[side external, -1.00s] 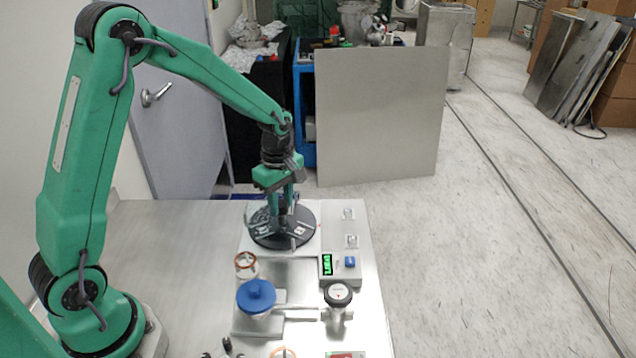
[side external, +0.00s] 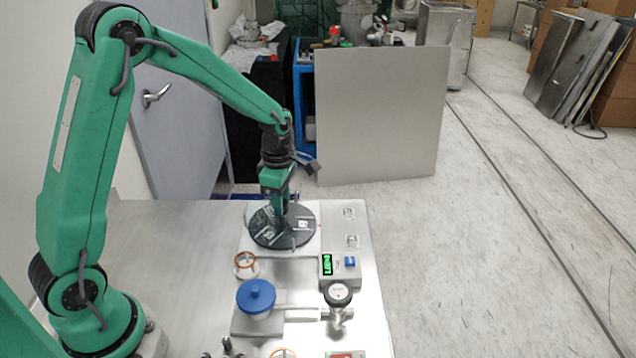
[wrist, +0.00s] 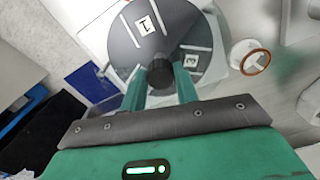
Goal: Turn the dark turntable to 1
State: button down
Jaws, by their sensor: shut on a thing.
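The dark round turntable (side external: 262,240) sits on a light base plate (side external: 315,246) at the far end of the bench. It also shows in the wrist view (wrist: 120,48), with raised light bars and white labels between them. One label (wrist: 144,25) seems to read 1; another label (wrist: 190,61) lies near my right finger and is hard to read. My gripper (side external: 280,214) points down over the turntable's middle. In the wrist view my gripper (wrist: 160,82) is shut on the black centre knob (wrist: 159,73), a finger on each side.
Two small clear pieces lie right of the turntable. The bench's left side is clear.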

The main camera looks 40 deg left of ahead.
jog(key=shift+r+n, duration=0.1)
jog(key=shift+n, duration=0.4)
jog(key=c, duration=1.1)
grip_release()
jog(key=shift+o, duration=0.2)
jog(key=shift+r, duration=3.85)
